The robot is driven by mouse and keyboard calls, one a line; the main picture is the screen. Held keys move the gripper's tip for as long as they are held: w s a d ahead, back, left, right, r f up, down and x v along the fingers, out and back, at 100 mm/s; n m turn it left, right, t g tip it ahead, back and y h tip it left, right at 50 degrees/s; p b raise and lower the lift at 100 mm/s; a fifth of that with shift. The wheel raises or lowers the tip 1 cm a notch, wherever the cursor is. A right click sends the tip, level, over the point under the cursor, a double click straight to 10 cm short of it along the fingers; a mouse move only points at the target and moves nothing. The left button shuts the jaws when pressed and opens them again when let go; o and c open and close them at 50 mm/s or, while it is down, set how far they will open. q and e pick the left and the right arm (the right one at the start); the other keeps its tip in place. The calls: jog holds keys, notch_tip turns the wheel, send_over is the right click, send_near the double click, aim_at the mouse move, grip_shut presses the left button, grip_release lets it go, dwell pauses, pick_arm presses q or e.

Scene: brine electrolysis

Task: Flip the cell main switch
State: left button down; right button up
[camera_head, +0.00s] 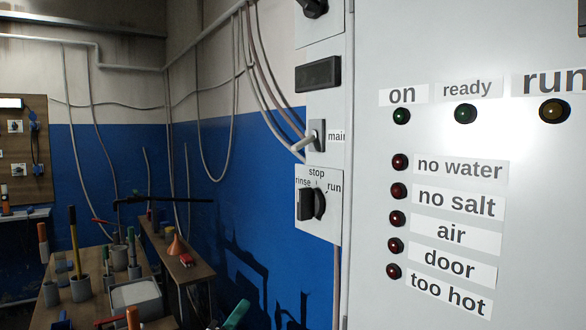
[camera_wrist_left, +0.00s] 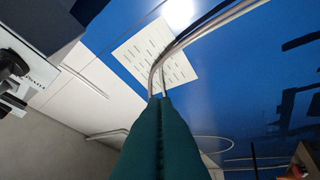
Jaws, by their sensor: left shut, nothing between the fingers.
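The cell main switch (camera_head: 316,135) is a grey plate with a pale lever (camera_head: 299,145) that sticks out toward the lower left, beside a label reading "main". It is on the narrow side face of the grey cabinet. My left gripper (camera_head: 240,309) shows as a green tip at the bottom edge of the head view, below and left of the switch and apart from it. In the left wrist view its teal fingers (camera_wrist_left: 160,130) are together, with nothing between them. The main switch cannot be made out there. My right gripper is not in view.
A black rotary knob (camera_head: 311,204) marked rinse, stop and run sits below the switch. A dark rectangular window (camera_head: 318,74) sits above it. Indicator lamps (camera_head: 400,161) dot the cabinet front. Cables hang on the blue wall (camera_head: 225,205). A cluttered bench (camera_head: 155,275) stands lower left.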

pick_arm(q)
jog(key=s+d+r+m+g+h, duration=0.1)
jog(key=s+d+r+m+h, duration=0.15)
jog(key=r+m, duration=0.4)
jog(key=s+d+r+m+g+h, duration=0.1)
jog(key=s+r+m+h, duration=0.3)
jog(key=r, duration=0.6)
jog(key=m+g+h, duration=0.3)
jog(key=m, duration=0.4)
send_near(303, 143)
notch_tip(303, 143, down, 4)
jog(key=a, duration=0.1)
jog(key=shift+s+a, duration=0.15)
jog(key=shift+a, duration=0.1)
jog(key=shift+p+x, duration=1.8)
jog(key=shift+x, duration=3.25)
jog(key=shift+a, duration=0.15)
